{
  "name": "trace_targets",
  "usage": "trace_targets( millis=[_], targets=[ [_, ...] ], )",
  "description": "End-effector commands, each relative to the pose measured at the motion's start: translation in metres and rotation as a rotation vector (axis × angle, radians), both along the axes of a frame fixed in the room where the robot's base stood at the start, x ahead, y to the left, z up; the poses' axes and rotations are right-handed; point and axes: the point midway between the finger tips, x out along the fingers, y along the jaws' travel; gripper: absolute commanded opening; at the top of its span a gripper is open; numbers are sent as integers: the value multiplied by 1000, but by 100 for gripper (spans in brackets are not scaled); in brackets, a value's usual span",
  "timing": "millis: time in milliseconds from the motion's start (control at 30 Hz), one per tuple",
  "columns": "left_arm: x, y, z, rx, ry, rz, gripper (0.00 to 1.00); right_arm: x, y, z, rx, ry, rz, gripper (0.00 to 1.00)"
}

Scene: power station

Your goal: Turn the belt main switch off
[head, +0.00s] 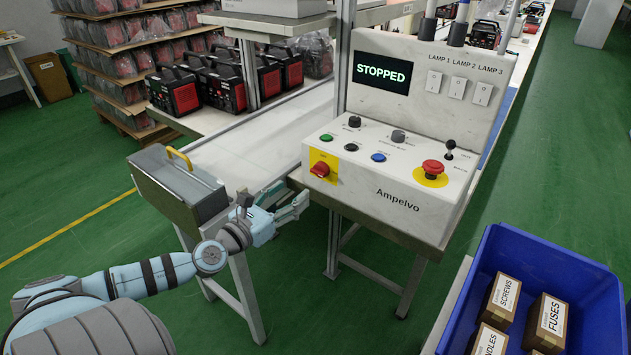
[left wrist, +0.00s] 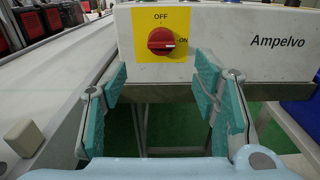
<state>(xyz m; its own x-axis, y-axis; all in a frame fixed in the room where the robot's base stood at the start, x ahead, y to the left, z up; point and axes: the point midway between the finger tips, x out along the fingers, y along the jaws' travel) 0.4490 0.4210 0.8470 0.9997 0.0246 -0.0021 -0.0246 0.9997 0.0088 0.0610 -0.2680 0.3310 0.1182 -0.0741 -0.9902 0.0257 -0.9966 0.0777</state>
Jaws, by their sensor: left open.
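The belt main switch is a red rotary knob on a yellow plate on the front left of the control box; it shows in the head view (head: 320,170) and the left wrist view (left wrist: 160,41). The plate reads OFF at the top and ON at the right. The knob's white mark points right, toward ON. My left gripper (head: 292,207) is open and empty, just left of and below the switch in the head view. In the left wrist view its fingers (left wrist: 162,80) are spread below the knob, apart from it. My right gripper is not in view.
The control box (head: 400,205), marked Ampelvo, has several buttons, a red emergency stop (head: 432,168) and a screen (head: 381,73) reading STOPPED. A grey case (head: 178,190) with a yellow handle stands beside my left arm. A blue crate (head: 560,262) holding boxes is at the right.

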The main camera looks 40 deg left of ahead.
Motion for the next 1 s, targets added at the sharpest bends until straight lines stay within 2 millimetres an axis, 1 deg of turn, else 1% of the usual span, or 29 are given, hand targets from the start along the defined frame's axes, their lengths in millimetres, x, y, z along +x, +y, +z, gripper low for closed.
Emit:
trace_targets(
  millis=[33, 67, 100, 167, 233, 333, 400, 500, 767, 1000],
  targets=[
    [14, 0, 6, -14, -11, 4, 54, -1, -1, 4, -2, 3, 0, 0],
    [22, -2, 7, -18, -15, -1, 54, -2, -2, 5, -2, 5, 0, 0],
    [33, 1, 10, -17, -11, 6, 54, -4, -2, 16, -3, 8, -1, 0],
    [51, -2, 11, -22, -11, -1, 54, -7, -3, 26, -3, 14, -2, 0],
    [70, 1, 9, -15, -8, 2, 54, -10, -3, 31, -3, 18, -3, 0],
    [89, 1, 5, -11, -6, -1, 54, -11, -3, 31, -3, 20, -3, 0],
    [97, 1, 3, -11, -4, -1, 54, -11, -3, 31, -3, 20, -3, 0],
    [103, 0, 3, -11, -3, -3, 54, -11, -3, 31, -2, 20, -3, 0],
    [105, 0, 2, -9, -2, -4, 54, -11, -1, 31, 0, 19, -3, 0],
    [104, 1, 2, -9, -2, -4, 16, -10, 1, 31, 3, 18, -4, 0]
  ],
)
